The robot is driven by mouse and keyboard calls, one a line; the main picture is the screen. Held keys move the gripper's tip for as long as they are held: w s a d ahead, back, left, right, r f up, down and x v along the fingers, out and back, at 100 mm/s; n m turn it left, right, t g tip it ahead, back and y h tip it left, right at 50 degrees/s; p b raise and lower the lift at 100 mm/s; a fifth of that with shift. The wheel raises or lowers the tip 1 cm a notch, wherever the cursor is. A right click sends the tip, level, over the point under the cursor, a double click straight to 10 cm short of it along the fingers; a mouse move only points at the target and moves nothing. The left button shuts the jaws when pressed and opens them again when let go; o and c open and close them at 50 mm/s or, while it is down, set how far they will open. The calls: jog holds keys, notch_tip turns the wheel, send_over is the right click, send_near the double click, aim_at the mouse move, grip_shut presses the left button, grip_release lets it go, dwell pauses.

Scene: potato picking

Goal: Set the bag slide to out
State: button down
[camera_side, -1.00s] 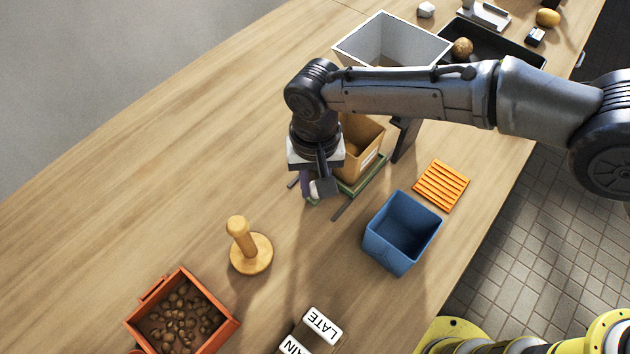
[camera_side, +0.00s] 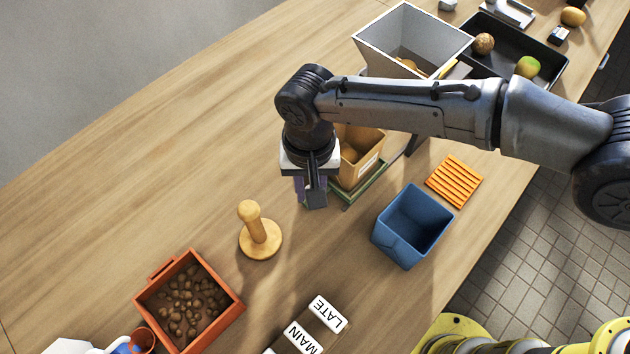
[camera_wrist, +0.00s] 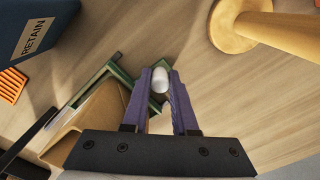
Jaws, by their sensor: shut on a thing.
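The bag slide is a green tray (camera_side: 368,190) on dark rails, carrying a brown bag (camera_side: 367,138) with a pale label. The tray's near edge lies close to the rails' lower-left end. My gripper (camera_side: 315,200) is down at the slide's left end. In the wrist view, my purple fingers (camera_wrist: 161,76) are closed around a small white knob (camera_wrist: 160,84). The green tray (camera_wrist: 116,68) and brown bag (camera_wrist: 98,120) are left of the fingers there. My wrist hides part of the slide in the side view.
A wooden stand (camera_side: 260,240) is lower left of the gripper. A blue bin (camera_side: 388,240) and orange slatted mat (camera_side: 455,181) are on the right. An orange crate (camera_side: 150,298) holds potatoes. A grey bin (camera_side: 385,47) and black tray (camera_side: 497,72) are behind. Table left of the gripper is clear.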

jog(key=c, duration=1)
grip_release()
jog(key=shift+s+a, duration=0.2)
jog(key=shift+a, duration=0.05)
jog(key=o, duration=0.3)
jog(key=shift+d, duration=0.1)
jog(key=shift+w, duration=0.1)
notch_tip(320, 180, up, 14)
jog(key=shift+f, duration=0.1)
